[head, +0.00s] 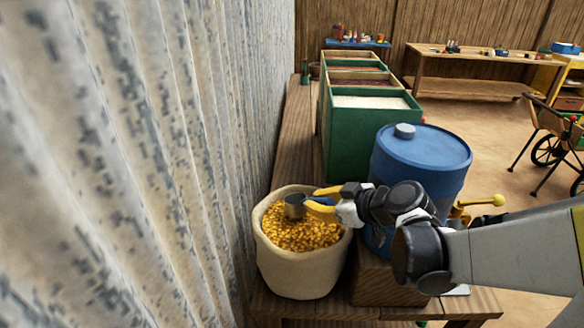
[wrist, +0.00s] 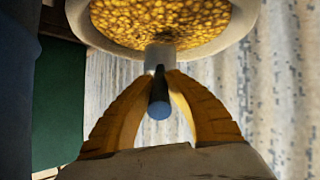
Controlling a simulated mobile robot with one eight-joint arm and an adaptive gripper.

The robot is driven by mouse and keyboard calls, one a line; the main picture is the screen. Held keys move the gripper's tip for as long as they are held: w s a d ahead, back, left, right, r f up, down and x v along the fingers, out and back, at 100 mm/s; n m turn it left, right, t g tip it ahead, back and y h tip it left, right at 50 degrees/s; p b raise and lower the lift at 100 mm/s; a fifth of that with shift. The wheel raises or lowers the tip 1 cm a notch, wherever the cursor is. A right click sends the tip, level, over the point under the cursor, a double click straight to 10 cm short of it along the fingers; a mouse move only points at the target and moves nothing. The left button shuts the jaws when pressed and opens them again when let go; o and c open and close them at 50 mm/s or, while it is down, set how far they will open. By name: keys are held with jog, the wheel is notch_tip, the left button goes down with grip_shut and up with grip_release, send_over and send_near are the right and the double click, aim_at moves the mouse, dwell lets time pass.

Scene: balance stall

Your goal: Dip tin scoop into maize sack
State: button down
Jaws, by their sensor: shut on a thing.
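The tin scoop is a small grey cup (head: 294,206) with a blue handle (wrist: 159,98). My gripper (head: 318,201) has its yellow fingers closed around the handle, and they also show in the wrist view (wrist: 159,85). The cream maize sack (head: 297,275) stands open, full of yellow maize (head: 302,236). In the head view the scoop's cup is inside the sack's mouth, at the maize surface near the back. I cannot tell how deep its lower edge sits. In the wrist view the sack's rim (wrist: 90,35) is beyond the scoop.
A blue barrel (head: 422,160) stands right of the sack, close behind my wrist. A corrugated wall (head: 130,150) rises close on the left.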

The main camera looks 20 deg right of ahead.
aim_at(305, 214)
jog(key=g+p, duration=0.1)
jog(key=w+f+g+h+p, duration=0.1)
jog(key=shift+w+a+g, duration=0.25)
jog(key=shift+a+g, duration=0.05)
jog(key=shift+a, duration=0.05)
jog(key=shift+w+a+f+g+h+b, duration=0.1)
jog(key=shift+w+f+g+h+b, duration=0.1)
jog(key=shift+f, duration=0.35)
jog(key=shift+w+a+f+g+h+b, duration=0.15)
jog(key=shift+f+g+b, duration=0.1)
jog(key=shift+f, duration=0.35)
jog(key=shift+w+a+f+g+h+b, duration=0.1)
jog(key=shift+w+f+g+h+b, duration=0.1)
jog(key=shift+f, duration=0.35)
jog(key=shift+w+f, duration=0.1)
jog(key=shift+f, duration=0.2)
jog(key=shift+d+f+t+b, duration=0.1)
jog(key=shift+f+t+b, duration=0.15)
jog(key=shift+b, duration=0.3)
jog(key=shift+s+f+t+y+b, duration=0.1)
jog(key=shift+s+t+y+b, duration=0.25)
jog(key=shift+b, duration=0.4)
jog(key=shift+f+b, duration=0.3)
jog(key=shift+b, duration=0.05)
